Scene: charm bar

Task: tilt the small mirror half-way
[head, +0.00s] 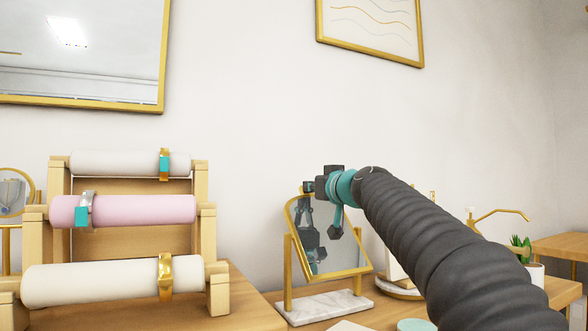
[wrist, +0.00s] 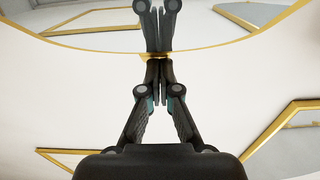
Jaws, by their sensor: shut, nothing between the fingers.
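The small mirror (head: 346,256) has a thin gold frame and stands between gold posts on a white marble base (head: 325,307). It is tilted in its stand, and its glass reflects my arm. My gripper (head: 308,187) is at its top edge, with the fingers shut and empty. In the wrist view the mirror (wrist: 85,30) fills the top of the picture, its gold rim curving across. My gripper's fingertips (wrist: 157,62) meet the rim at its middle there; I cannot tell whether they touch it. My arm hides the mirror's right upper side.
A wooden rack with white and pink bracelet rolls (head: 125,210) stands to the left. A gold jewellery stand (head: 497,213) and a potted plant (head: 520,247) are at the right, partly behind my arm. A turquoise round item (head: 415,325) lies on the table in front.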

